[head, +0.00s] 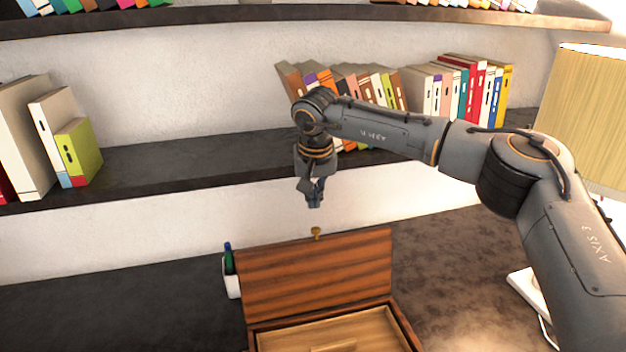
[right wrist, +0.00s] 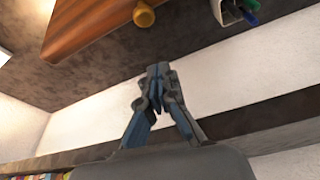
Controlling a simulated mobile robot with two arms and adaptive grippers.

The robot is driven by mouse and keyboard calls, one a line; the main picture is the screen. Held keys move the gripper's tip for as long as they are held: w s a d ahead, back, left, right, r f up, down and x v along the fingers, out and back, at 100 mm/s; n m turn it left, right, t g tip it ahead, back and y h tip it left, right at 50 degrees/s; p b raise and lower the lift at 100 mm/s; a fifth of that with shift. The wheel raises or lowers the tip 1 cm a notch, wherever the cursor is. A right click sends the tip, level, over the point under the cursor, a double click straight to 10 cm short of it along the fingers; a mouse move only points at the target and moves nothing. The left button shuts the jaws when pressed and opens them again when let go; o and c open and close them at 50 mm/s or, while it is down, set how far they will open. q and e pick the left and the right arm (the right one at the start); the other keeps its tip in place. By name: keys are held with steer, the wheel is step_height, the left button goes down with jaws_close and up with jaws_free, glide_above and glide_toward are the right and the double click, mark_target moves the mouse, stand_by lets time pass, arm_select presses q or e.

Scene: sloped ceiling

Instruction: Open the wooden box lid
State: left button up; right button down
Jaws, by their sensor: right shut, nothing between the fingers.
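The wooden box (head: 408,327) stands on the dark desktop at the bottom middle of the head view. Its striped brown lid (head: 315,275) is raised at the back, and the lighter inside of the box shows. A small brass knob (head: 316,232) sits at the lid's upper edge. The lid (right wrist: 95,25) and the knob (right wrist: 144,14) also show at the top of the right wrist view. My right gripper (head: 314,204) is shut and empty, pointing down just above the knob and apart from it. Its closed fingers (right wrist: 157,80) show in the right wrist view. My left gripper is out of view.
A white pen cup (head: 232,286) stands close to the box's left side. A dark shelf (head: 190,157) with books runs behind my right gripper. A lamp (head: 590,115) stands at the right. The desktop left of the cup is clear.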

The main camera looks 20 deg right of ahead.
steer(key=s+f+p, duration=0.1)
steer(key=s+f, duration=0.1)
steer(key=f+p, duration=0.1)
steer(key=shift+s+a+f+p, duration=0.15)
steer(key=shift+s+a+p, duration=0.15)
steer(key=shift+s, duration=0.1)
